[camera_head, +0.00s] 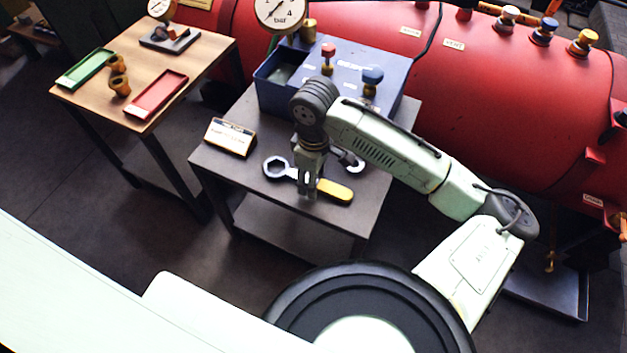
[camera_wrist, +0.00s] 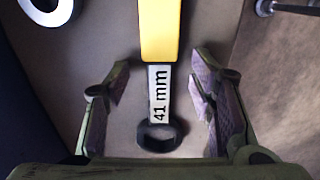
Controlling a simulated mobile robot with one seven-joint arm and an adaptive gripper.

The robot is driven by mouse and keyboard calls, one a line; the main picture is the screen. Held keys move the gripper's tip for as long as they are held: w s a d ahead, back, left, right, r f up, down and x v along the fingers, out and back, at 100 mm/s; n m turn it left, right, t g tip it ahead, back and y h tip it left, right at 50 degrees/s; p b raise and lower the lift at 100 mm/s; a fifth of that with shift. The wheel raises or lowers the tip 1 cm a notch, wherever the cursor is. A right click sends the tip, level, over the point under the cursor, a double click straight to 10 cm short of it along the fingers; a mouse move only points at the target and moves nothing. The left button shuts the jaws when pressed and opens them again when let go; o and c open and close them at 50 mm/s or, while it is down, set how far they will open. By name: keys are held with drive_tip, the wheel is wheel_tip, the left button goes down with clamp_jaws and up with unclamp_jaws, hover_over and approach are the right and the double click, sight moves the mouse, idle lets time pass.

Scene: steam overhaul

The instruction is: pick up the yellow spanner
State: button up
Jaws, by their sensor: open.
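My gripper (camera_head: 307,194) points down over the neck. In the wrist view my gripper (camera_wrist: 158,90) is open, one finger on each side of the spanner, with visible gaps. The head view shows it hiding part of the neck.
A metal ring-shaped piece (camera_head: 351,163) lies close behind my gripper. A small sign (camera_head: 230,137) stands at the table's left. A blue box (camera_head: 270,96) with valves and a gauge stands behind, before a red boiler (camera_head: 500,110). The table's front edge is near the spanner.

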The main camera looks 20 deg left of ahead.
drive_tip(key=shift+f, duration=0.25)
drive_tip(key=shift+c, duration=0.4)
clamp_jaws()
idle(0.6)
